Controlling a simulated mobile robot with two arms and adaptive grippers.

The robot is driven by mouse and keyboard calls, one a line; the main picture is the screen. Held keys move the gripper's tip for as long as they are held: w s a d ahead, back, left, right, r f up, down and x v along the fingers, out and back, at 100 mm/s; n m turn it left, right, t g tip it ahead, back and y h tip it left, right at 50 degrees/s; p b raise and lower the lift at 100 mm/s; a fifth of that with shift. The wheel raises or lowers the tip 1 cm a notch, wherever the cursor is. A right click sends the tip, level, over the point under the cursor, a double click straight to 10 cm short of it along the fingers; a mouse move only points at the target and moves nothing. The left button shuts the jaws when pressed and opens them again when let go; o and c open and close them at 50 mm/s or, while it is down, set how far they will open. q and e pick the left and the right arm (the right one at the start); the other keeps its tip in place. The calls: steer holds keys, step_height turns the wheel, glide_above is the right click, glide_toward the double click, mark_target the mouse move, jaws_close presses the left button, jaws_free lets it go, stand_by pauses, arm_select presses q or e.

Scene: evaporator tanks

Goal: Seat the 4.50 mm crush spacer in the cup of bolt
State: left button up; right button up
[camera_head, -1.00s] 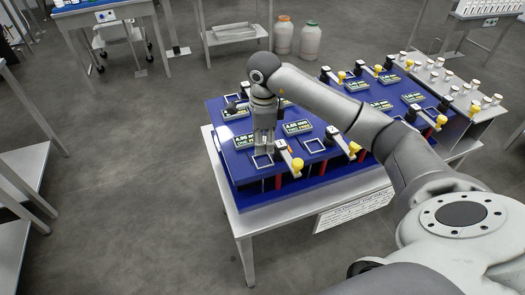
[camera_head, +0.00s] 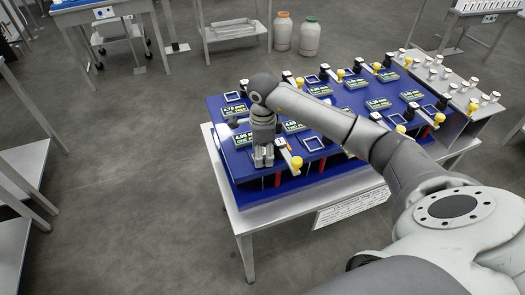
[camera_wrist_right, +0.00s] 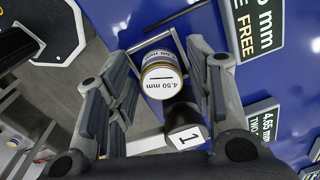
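The 4.50 mm spacer (camera_wrist_right: 162,78) is a short yellow-brown cylinder with a white labelled top. In the right wrist view it stands between the fingers of my right gripper (camera_wrist_right: 163,68), at a white square cup frame (camera_wrist_right: 150,46) on the blue board. A narrow gap shows on each side of it, so the fingers look open around it. How deep it sits is hidden. In the head view my right gripper (camera_head: 264,163) points down at the board's near left cup and covers it. My left gripper is not in view.
A black block marked 1 (camera_wrist_right: 190,128) with a pale bar stands close beside the spacer. Yellow-knobbed clamps (camera_head: 296,163), signs and other square cups (camera_head: 314,143) crowd the blue board (camera_head: 240,190). A rack of white-capped pieces (camera_head: 470,90) stands at the right.

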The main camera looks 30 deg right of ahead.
steer(key=shift+r, duration=0.15)
steer(key=shift+r, duration=0.25)
step_height(320, 180, up, 12)
steer(key=b, duration=0.3)
steer(key=shift+s+a+f, duration=0.15)
steer(key=shift+s+f, duration=0.1)
